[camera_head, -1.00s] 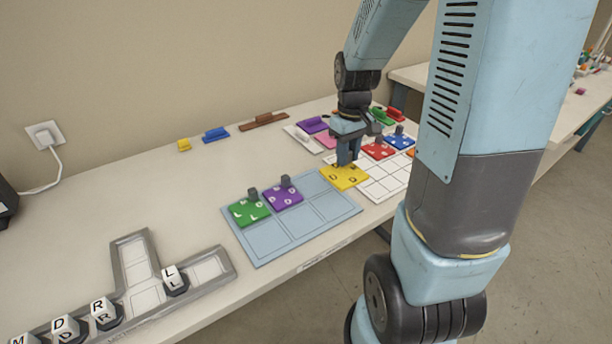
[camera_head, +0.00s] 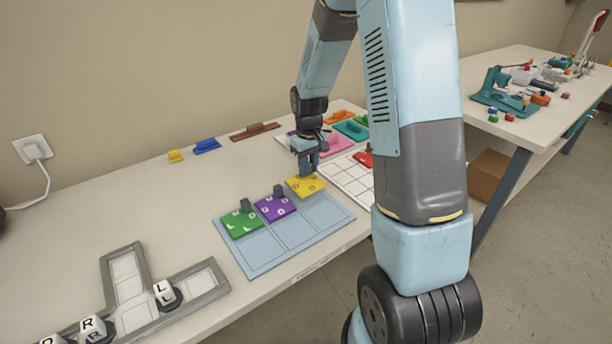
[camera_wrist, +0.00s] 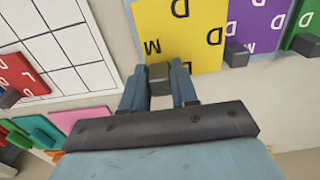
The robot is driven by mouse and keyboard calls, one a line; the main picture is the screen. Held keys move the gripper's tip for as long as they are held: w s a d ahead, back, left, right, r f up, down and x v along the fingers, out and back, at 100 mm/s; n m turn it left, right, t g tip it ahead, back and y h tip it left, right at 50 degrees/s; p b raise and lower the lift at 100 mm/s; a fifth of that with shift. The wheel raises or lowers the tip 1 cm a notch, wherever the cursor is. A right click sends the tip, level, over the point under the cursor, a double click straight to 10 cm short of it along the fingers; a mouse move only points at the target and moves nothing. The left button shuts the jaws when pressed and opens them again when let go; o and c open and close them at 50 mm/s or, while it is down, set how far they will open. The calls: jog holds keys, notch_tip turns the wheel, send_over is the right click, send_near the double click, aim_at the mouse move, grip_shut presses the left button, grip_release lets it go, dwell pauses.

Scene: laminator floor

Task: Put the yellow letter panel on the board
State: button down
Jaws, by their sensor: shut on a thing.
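The yellow letter panel (camera_head: 304,188) has dark letters and a grey knob. My gripper (camera_head: 310,170) is shut on that knob, which shows between the fingers in the wrist view (camera_wrist: 160,76). The panel is at the back right compartment of the pale blue board (camera_head: 302,231). I cannot tell whether it rests on the board or hangs just above it. The green panel (camera_head: 241,223) lies in the back left compartment and the purple panel (camera_head: 275,208) in the back middle one. The yellow panel is right beside the purple panel (camera_wrist: 262,24). The front row of compartments is bare.
A white grid board (camera_head: 345,182) with a red panel (camera_head: 364,158) lies to the right, partly hidden by my arm. Several coloured pieces lie behind it. A grey tray (camera_head: 218,289) with letter blocks is at the front left. Clear table lies left of the board.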

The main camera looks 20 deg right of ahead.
jog(key=shift+w+a+f, duration=0.1)
jog(key=shift+w+f, duration=0.3)
jog(key=shift+f, duration=0.1)
notch_tip(320, 180, down, 3)
jog(key=shift+w+f, duration=0.1)
jog(key=shift+f, duration=0.05)
jog(key=c, duration=0.9)
grip_release()
jog(key=shift+o, duration=0.2)
